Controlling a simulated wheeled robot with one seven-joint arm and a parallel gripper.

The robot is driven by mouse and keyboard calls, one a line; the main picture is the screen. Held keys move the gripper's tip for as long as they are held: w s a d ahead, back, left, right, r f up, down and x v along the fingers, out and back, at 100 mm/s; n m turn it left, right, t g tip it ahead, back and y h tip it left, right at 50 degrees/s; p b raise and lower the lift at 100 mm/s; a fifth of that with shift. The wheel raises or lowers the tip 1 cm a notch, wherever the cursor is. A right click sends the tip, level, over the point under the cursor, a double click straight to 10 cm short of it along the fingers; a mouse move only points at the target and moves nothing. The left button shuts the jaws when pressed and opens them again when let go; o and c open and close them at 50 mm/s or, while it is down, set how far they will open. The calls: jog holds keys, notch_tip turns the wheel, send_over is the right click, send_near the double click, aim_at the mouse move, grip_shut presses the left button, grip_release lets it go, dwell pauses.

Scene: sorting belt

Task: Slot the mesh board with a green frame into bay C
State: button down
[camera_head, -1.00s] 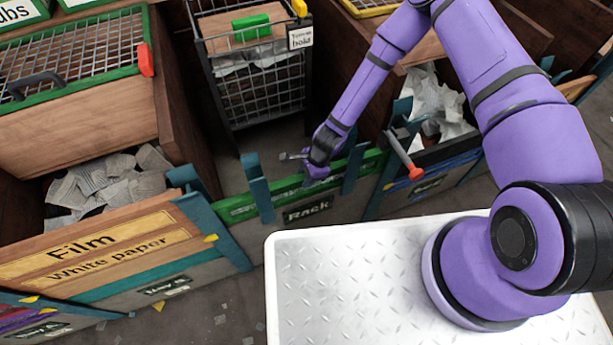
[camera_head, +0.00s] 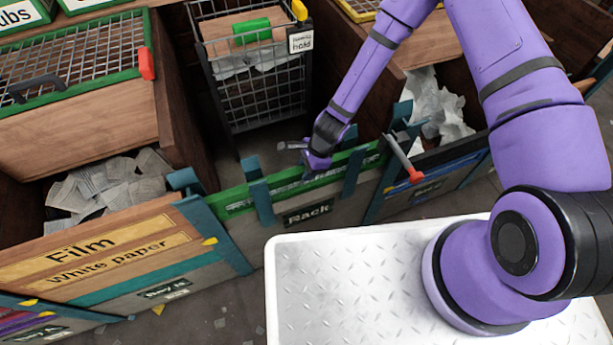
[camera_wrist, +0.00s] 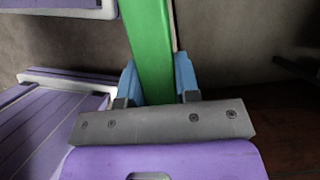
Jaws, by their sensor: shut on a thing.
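The board with a green frame (camera_head: 232,200) stands on edge in the rack, behind the front panel labelled "Rack" (camera_head: 307,213) and between teal posts. Its green top edge slants up to the right. Most of its face is hidden, so its mesh is hard to make out. My gripper (camera_head: 308,160) is shut on that top edge. In the wrist view the green bar (camera_wrist: 150,45) runs between the two blue fingers of my gripper (camera_wrist: 160,80). I cannot tell which bay is C; the small bay labels (camera_head: 165,289) are unreadable.
A teal post (camera_head: 257,185) stands left of my gripper. A red-tipped grey lever (camera_head: 405,160) is to the right. A black wire cart (camera_head: 262,90) stands behind. A bin of paper (camera_head: 105,190) is at left, below another green-framed mesh panel (camera_head: 75,50).

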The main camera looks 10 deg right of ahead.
notch_tip(320, 180, up, 27)
dwell(0.9)
jog(key=shift+f, duration=0.15)
